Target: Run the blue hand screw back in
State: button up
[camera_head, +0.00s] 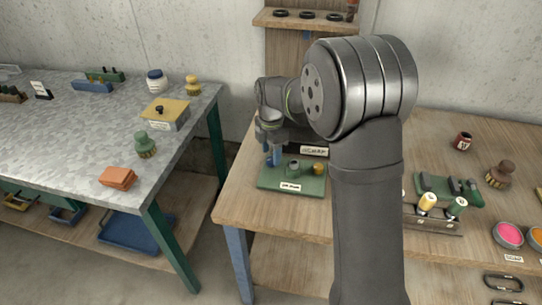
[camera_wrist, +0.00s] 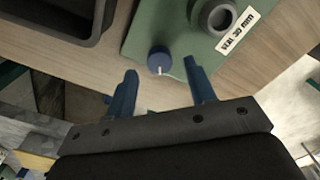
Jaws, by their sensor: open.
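The blue hand screw (camera_wrist: 159,61) shows in the wrist view as a round knob with a white line on top. It stands on the green plate (camera_wrist: 140,35) near the plate's edge. My gripper (camera_wrist: 160,80) is open, its two blue fingers on either side of the knob's near side, with nothing between them. In the head view my gripper (camera_head: 272,155) points down over the left part of the green plate (camera_head: 290,184). The knob cannot be told apart from the blue fingers there.
A grey ring-shaped post (camera_wrist: 214,16) and a white label stand on the plate, right of the knob. A dark tray (camera_wrist: 70,25) lies left of it. In the head view a small yellow knob (camera_head: 318,168) is on the plate's right. The wooden table's front left is bare.

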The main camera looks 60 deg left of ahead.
aim_at(271, 161)
jog(key=shift+f, duration=1.1)
jog(key=c, duration=1)
jog(key=shift+o, duration=0.2)
